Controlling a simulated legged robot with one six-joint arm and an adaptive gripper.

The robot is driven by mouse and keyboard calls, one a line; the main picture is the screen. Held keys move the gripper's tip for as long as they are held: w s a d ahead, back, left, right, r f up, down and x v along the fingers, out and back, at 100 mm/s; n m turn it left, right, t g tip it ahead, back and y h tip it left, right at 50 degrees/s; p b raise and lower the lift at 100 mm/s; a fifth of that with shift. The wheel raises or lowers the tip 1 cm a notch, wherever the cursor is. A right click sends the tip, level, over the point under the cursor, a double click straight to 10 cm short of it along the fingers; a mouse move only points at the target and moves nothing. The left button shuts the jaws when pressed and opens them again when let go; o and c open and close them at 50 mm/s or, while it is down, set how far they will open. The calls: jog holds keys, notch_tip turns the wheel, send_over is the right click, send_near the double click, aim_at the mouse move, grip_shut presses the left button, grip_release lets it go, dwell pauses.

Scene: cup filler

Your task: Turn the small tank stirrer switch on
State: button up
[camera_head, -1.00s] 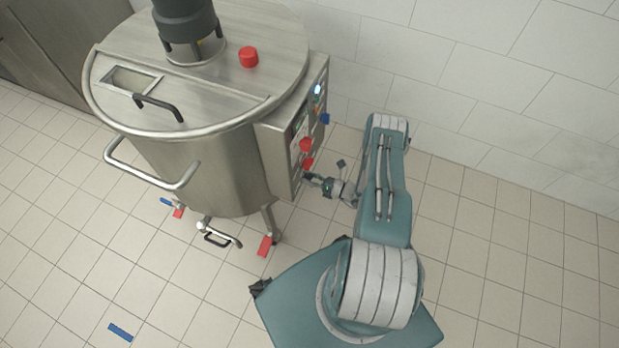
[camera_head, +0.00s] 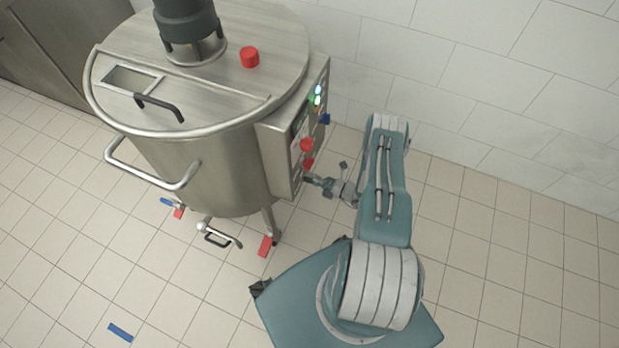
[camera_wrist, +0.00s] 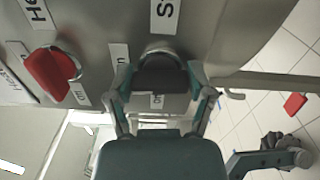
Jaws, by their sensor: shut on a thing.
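The small steel tank (camera_head: 205,165) stands at the left in the head view, with a control box (camera_head: 285,160) on its right side. In the wrist view a dark rotary switch (camera_wrist: 160,74) sits on the grey panel, below a label starting with "S" (camera_wrist: 165,14). My gripper (camera_wrist: 162,88) is shut on this switch, one finger on each side. Much of the lower label is hidden by my gripper. In the head view my gripper (camera_head: 314,181) meets the low front of the control box; the switch itself is hard to make out there.
A red switch (camera_wrist: 50,72) sits left of the gripped one in the wrist view. Red knobs (camera_head: 306,145) are just above my gripper in the head view. Green and blue lights (camera_head: 315,98) glow higher on the box. Tiled floor (camera_head: 480,270) is clear at right.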

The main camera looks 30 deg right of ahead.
jog(key=shift+d+m, duration=0.2)
jog(key=shift+m, duration=0.4)
jog(key=shift+f, duration=0.1)
jog(key=o, duration=1.1)
jog(key=v, duration=1.2)
jog(key=shift+d+f, duration=0.1)
